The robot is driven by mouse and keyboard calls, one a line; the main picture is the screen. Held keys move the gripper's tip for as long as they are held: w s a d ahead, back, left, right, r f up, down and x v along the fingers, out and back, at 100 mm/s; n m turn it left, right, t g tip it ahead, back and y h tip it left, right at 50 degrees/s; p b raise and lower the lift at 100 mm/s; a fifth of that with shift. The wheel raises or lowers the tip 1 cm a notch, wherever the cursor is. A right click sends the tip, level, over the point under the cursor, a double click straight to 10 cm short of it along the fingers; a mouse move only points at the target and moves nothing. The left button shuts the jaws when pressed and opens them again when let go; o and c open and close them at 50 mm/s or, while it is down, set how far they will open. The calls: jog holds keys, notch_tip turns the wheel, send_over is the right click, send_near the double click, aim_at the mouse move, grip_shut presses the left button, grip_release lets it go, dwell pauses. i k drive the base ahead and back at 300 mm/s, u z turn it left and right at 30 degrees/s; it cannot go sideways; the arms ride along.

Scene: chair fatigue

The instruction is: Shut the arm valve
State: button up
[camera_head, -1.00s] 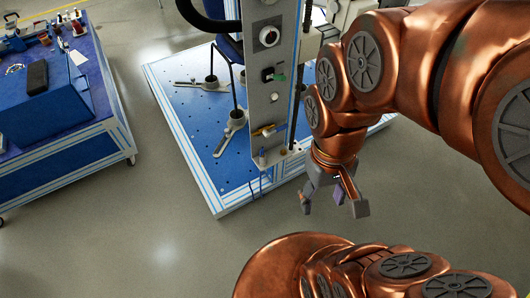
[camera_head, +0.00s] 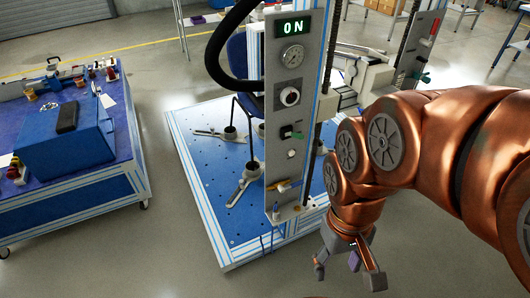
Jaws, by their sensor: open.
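A tall grey control panel (camera_head: 275,150) stands on the blue test platform in the middle of the view. It carries a green-handled valve (camera_head: 292,133) about halfway up and a small brass-yellow lever (camera_head: 284,186) near its foot. A second panel (camera_head: 420,45) further back at the right has a red-marked part and another green handle (camera_head: 421,78). I cannot read which of these is the arm valve. My gripper (camera_head: 348,272) is open and empty, pointing down, right of and below the panel's foot, touching nothing. My copper arm hides part of the right side.
The panel also bears a lit "ON" display (camera_head: 291,28), a gauge (camera_head: 292,55) and a round knob (camera_head: 289,96). A thick black hose (camera_head: 213,55) curves beside it. A blue workbench (camera_head: 75,185) stands at the left. Floor is clear between bench and platform.

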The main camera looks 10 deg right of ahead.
aim_at(293, 186)
jog(key=z, duration=1.35)
jog(key=k, duration=0.85)
jog(key=u, duration=1.4)
jog(key=i, duration=0.5)
